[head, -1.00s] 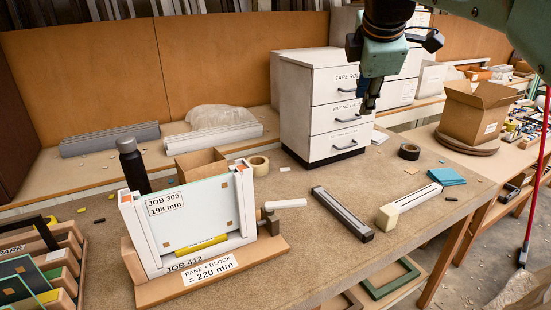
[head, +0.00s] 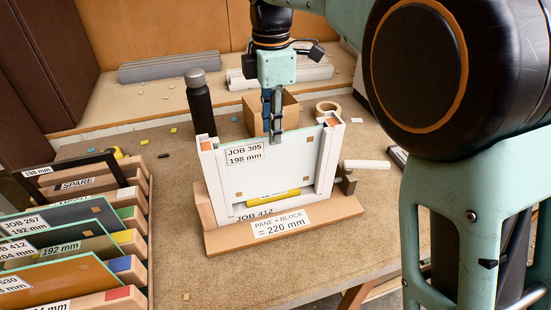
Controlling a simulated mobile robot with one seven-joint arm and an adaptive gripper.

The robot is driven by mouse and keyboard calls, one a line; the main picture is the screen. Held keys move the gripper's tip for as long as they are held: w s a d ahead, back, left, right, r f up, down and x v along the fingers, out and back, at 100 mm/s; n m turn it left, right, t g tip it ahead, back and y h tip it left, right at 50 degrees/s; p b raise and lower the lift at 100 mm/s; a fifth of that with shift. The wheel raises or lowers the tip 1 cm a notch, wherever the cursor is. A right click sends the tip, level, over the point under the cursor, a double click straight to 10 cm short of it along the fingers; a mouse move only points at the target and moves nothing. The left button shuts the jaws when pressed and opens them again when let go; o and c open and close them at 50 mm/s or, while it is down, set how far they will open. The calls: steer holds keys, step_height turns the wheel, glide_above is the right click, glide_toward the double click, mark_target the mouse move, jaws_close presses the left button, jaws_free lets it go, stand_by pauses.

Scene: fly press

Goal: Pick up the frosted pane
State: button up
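A pale, frosted-looking pane (head: 290,162) stands upright in a white frame (head: 326,180) on a wooden base. It has a label reading JOB 305, 198 mm at its upper left and small tan squares on its face. A yellow block (head: 280,197) lies along its lower edge. My gripper (head: 277,138) points down at the pane's top edge, near the middle. Its fingertips overlap that edge in the picture. I cannot tell whether they touch or grip the pane, as the fingers are seen nearly side-on.
A rack of labelled panes (head: 140,230) stands at the left. A black bottle (head: 200,108), an open cardboard box (head: 289,108) and a tape roll (head: 328,107) stand behind the frame. A white bar (head: 367,165) lies to the right.

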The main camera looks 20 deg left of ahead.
mark_target(273, 167)
step_height(273, 167, down, 10)
steer(key=shift+w+p, duration=0.15)
steer(key=shift+p, duration=0.25)
steer(key=shift+d+r, duration=0.1)
jaws_close()
stand_by(0.4)
